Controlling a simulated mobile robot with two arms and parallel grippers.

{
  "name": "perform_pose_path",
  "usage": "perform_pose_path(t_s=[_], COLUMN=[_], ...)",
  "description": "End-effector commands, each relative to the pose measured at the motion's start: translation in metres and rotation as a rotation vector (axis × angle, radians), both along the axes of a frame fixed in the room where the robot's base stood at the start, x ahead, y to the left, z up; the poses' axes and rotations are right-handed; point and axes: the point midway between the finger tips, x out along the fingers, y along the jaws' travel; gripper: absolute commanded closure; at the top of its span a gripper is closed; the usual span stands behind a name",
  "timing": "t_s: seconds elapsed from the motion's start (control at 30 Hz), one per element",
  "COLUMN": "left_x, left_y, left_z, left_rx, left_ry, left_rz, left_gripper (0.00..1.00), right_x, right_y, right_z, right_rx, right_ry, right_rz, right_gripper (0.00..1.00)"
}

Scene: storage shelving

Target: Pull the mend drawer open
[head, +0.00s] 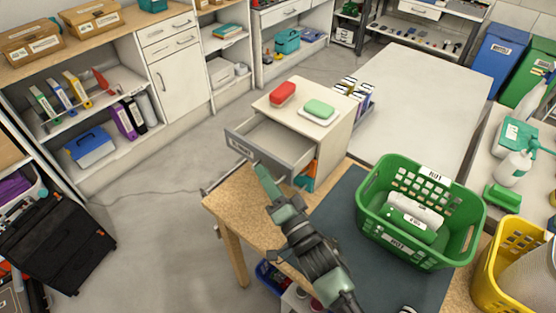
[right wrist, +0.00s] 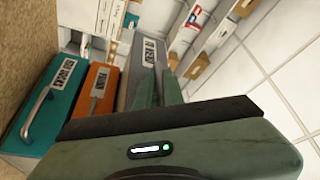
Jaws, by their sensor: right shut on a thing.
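The grey drawer (head: 290,163) is pulled out from the top of a white drawer unit (head: 333,135), and its inside looks empty. A label sits on its front, too small to read surely in the head view. In the right wrist view the grey drawer front (right wrist: 133,82) carries a label beside an orange and a teal front. My right gripper (head: 262,170) is at the grey front and shut on its handle, which the fingers mostly hide; the fingers also show in the right wrist view (right wrist: 158,88). My left gripper is out of view.
A wooden-edged table (head: 240,205) lies below the drawer, with a green basket (head: 385,228) at right. Open floor (head: 170,210) lies to the left.

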Motion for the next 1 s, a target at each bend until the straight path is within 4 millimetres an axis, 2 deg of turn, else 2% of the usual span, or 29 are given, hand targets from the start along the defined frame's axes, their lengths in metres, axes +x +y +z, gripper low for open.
perform_pose_path(t_s=[0.3,0.33,0.37,0.67,0.77,1.0], left_x=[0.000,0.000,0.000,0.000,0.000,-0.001], left_y=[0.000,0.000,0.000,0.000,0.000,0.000], left_z=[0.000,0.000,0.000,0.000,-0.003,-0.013], left_rx=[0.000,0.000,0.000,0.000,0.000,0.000], left_ry=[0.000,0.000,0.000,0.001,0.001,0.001], left_rz=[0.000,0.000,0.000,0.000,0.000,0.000], left_gripper=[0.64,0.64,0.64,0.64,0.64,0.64], right_x=[-0.001,-0.001,-0.001,-0.002,-0.008,-0.041], right_y=[0.000,0.000,0.000,0.000,-0.004,-0.026], right_z=[-0.001,-0.001,-0.001,-0.001,-0.003,-0.014], right_rx=[-0.004,-0.004,-0.004,-0.002,-0.002,-0.002], right_ry=[0.000,0.000,0.000,-0.001,-0.001,0.002], right_rz=[-0.003,-0.003,-0.003,-0.002,-0.002,-0.002], right_gripper=[1.00,0.86,0.83,0.83,0.83,0.83])
